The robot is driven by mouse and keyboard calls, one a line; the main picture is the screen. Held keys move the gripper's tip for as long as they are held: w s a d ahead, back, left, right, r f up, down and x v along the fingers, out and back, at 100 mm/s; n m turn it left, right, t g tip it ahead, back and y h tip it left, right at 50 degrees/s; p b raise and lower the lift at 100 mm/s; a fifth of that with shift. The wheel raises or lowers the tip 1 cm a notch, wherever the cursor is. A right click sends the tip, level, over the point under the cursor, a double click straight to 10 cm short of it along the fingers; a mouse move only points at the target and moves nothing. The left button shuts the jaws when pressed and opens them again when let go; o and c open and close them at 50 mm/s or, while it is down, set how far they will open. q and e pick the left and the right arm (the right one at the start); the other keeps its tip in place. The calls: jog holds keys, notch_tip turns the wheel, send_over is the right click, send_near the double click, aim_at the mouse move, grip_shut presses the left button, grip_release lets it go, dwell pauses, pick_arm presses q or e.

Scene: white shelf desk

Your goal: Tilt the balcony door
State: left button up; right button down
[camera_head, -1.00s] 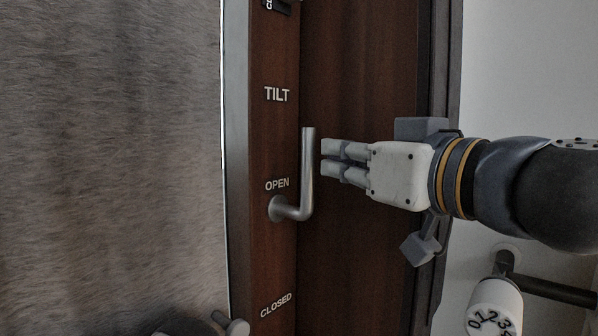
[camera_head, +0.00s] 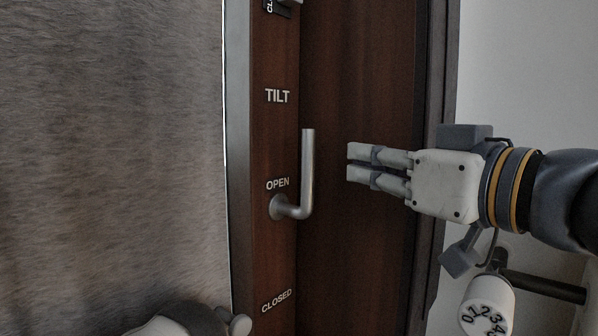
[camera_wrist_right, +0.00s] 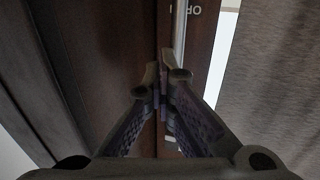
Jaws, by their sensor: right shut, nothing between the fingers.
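The balcony door (camera_head: 360,70) is dark brown wood. Its metal handle (camera_head: 308,170) pivots beside the word OPEN and its grip points up toward the word TILT (camera_head: 277,96). CLOSED stands below on the same strip. My right gripper (camera_head: 350,164) is shut and empty, to the right of the handle with a clear gap between them. In the right wrist view its fingers (camera_wrist_right: 166,80) are together, and the handle (camera_wrist_right: 180,30) shows as a thin bar beyond them. My left gripper is not in view; a grey and white part of mine shows at the bottom edge.
A grey furry-textured surface (camera_head: 110,140) fills the left. At the lower right a white radiator knob with numbers (camera_head: 487,306) and a dark pipe (camera_head: 545,287) stick out from the white wall. A second label and metal part (camera_head: 285,4) are cut off at the top.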

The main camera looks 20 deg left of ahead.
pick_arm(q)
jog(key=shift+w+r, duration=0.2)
pick_arm(e)
jog(key=shift+s+d, duration=0.25)
jog(key=shift+d, duration=0.35)
jog(key=c, duration=1.2)
grip_release()
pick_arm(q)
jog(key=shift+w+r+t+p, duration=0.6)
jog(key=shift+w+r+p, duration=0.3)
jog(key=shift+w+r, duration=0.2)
pick_arm(e)
jog(key=v, duration=1)
